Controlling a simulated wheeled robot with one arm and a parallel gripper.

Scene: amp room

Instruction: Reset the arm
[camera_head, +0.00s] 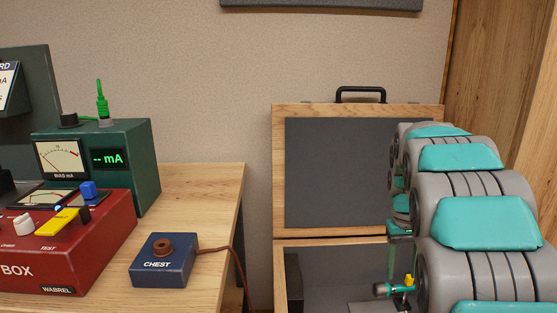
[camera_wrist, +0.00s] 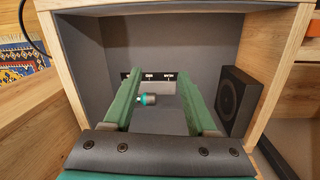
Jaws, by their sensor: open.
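My arm (camera_head: 470,215), grey with teal covers, reaches in from the right in the head view, over an open wooden case (camera_head: 282,275). In the wrist view my gripper (camera_wrist: 157,78) is open, with its two long green fingers wide apart and pointing into the case (camera_wrist: 48,48). Nothing is held between them. A small teal and grey cylindrical part (camera_wrist: 148,99) shows between the fingers, lower in the case and apart from them as far as I can tell. In the head view the arm hides most of the gripper.
The case's lid (camera_head: 340,170) stands open against the wall. A dark speaker-like box (camera_wrist: 236,100) is inside at right. On the wooden table (camera_head: 205,190) at left stand a blue CHEST box (camera_head: 165,272) with a cable, a red box (camera_head: 100,235) and a green meter (camera_head: 140,165).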

